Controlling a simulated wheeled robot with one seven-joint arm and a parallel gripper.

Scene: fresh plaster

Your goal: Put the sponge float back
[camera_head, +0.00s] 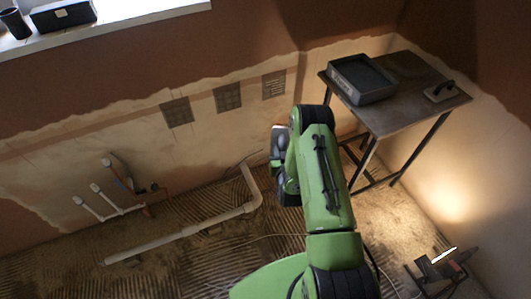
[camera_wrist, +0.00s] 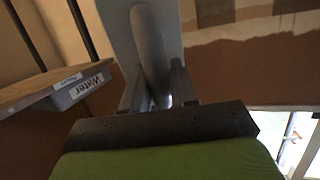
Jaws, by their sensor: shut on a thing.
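My gripper (camera_wrist: 157,88) is shut on the handle of a flat grey tool, which I take to be the sponge float (camera_wrist: 182,22). Its rounded grey handle lies between the fingers and its flat plate extends beyond them. In the head view my gripper (camera_head: 280,170) is mostly hidden by my green arm, left of the table, with a pale edge of the tool showing. A dark grey tray (camera_head: 362,80) stands on the table (camera_head: 405,112). In the wrist view the tray (camera_wrist: 82,90) bears a "Water" label.
Another flat hand tool with a dark handle (camera_head: 440,91) lies at the table's right end. White pipes (camera_head: 185,238) run along the ridged floor. A power tool (camera_head: 440,266) lies at lower right. A windowsill (camera_head: 110,27) holds dark containers.

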